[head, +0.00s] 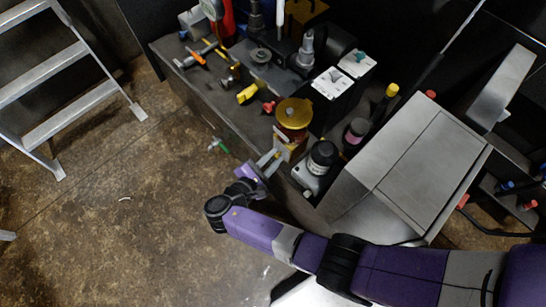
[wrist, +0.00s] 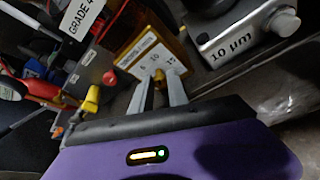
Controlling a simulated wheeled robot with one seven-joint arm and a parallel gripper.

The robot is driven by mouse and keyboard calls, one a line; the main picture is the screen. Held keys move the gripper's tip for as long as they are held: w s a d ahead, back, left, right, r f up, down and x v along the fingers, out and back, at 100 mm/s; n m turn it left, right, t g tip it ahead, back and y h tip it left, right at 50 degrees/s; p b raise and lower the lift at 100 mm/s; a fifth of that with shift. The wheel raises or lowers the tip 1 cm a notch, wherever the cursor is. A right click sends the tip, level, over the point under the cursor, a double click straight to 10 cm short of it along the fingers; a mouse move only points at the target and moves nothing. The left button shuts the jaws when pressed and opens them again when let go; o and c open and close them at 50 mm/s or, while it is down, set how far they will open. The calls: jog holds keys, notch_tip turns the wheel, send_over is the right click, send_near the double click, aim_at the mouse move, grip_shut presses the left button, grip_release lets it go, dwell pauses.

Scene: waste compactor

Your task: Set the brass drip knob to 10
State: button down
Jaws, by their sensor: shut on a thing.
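A brass lubricator (head: 293,112) with a round top stands at the near edge of the dark bench. In the wrist view its brass-edged front plate (wrist: 143,50) faces me, with printed text and scale marks that are too small to read surely. The small brass knob (wrist: 159,76) sits low on that plate, mostly hidden between my fingertips. My gripper (wrist: 156,82) is shut on the knob, one pale finger on each side. In the head view my gripper (head: 269,159) reaches the lubricator's front from below left. I cannot make out the knob's pointer setting.
A grey filter unit marked 10 µm (wrist: 238,32) stands close on the right; its dark-topped body (head: 322,155) also shows in the head view. A yellow-handled item (head: 248,94) and a red knob (head: 268,107) lie left of the lubricator.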

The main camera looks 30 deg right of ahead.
jog(key=c, duration=1.6)
grip_release()
jog(key=shift+p+v, duration=0.4)
jog(key=shift+v, duration=3.55)
jog(key=shift+w, duration=0.1)
